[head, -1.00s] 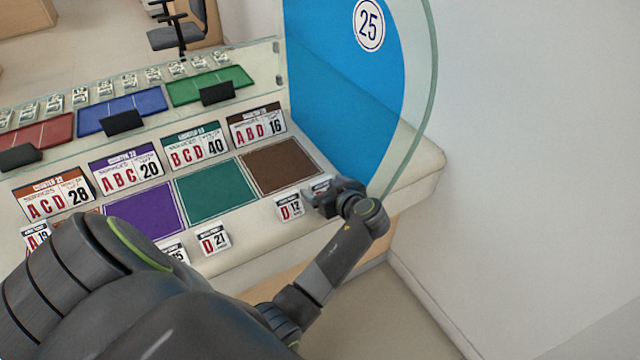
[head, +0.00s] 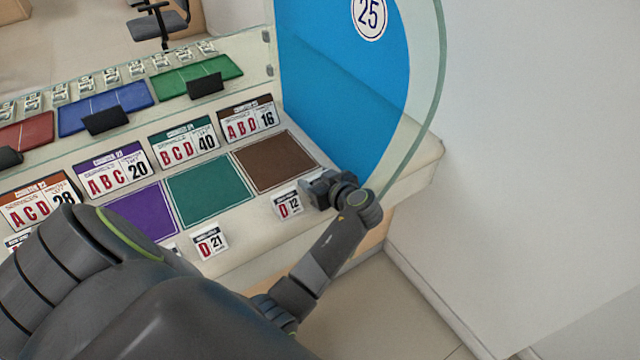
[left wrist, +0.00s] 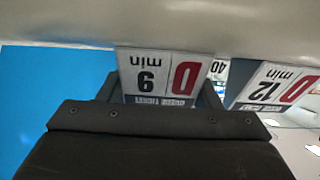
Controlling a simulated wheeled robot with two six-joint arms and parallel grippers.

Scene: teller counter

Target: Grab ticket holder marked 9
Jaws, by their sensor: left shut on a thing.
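The ticket holder marked 9 (left wrist: 152,75) is a white card with a red D, upside down in the left wrist view. It stands between the two fingers of my left gripper (left wrist: 155,95), which is shut on it. In the head view my left gripper (head: 318,189) is at the right end of the counter's front row, and it hides most of that holder. The holder marked 12 (head: 287,205) stands just left of the gripper, apart from it, and shows at the right of the left wrist view (left wrist: 277,88). My right gripper is not in view.
The holder marked 21 (head: 209,241) stands further left on the counter. Behind are brown (head: 275,161), teal (head: 210,191) and purple (head: 137,215) mats with larger signs. A blue panel (head: 335,90) and curved glass edge close the right end.

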